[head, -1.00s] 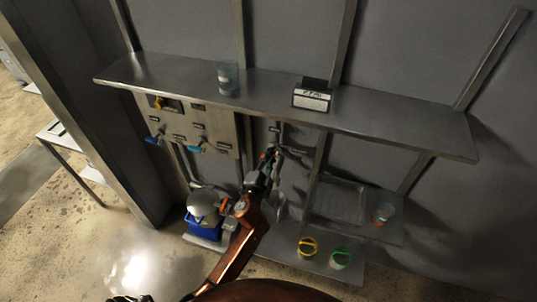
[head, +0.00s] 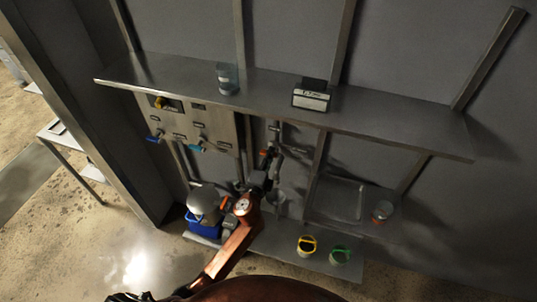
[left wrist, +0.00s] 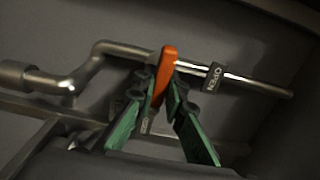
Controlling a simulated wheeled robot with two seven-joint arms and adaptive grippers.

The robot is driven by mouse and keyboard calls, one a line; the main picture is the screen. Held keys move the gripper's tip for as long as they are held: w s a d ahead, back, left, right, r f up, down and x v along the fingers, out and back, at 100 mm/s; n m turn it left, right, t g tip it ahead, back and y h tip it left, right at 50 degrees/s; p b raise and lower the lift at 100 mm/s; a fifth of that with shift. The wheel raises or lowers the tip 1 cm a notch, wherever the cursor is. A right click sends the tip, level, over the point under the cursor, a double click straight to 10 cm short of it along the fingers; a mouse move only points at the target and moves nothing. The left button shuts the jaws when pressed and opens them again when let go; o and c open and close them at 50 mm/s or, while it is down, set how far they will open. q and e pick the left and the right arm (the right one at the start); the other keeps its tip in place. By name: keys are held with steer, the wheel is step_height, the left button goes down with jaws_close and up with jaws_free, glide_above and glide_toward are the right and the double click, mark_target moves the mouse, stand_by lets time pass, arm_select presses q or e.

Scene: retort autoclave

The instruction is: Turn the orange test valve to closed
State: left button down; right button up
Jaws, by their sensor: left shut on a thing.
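The orange test valve handle (left wrist: 165,75) is in the middle of the left wrist view. It slants across a thin metal pipe (left wrist: 240,78). A tag reading OPEN (left wrist: 213,77) sits on the pipe to its right. A second small tag (left wrist: 146,121) is below the handle; its text is too small to read. My left gripper (left wrist: 164,88) has its green fingers on either side of the orange handle, shut on it. In the head view my left gripper (head: 269,163) reaches the wall below the shelf, where a small orange spot shows. My right gripper is not in view.
A long metal shelf (head: 400,122) overhangs the valve and carries a glass (head: 227,79) and a labelled box (head: 311,96). A valve panel (head: 205,120) is to the left. Below are a blue bucket (head: 203,226), a yellow-rimmed cup (head: 306,246) and a green-rimmed cup (head: 340,255).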

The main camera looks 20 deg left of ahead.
arm_select(q)
steer(key=c, duration=2)
jaws_free()
steer(key=shift+o, duration=0.2)
steer(key=s, duration=1.2)
steer(key=shift+a, duration=0.2)
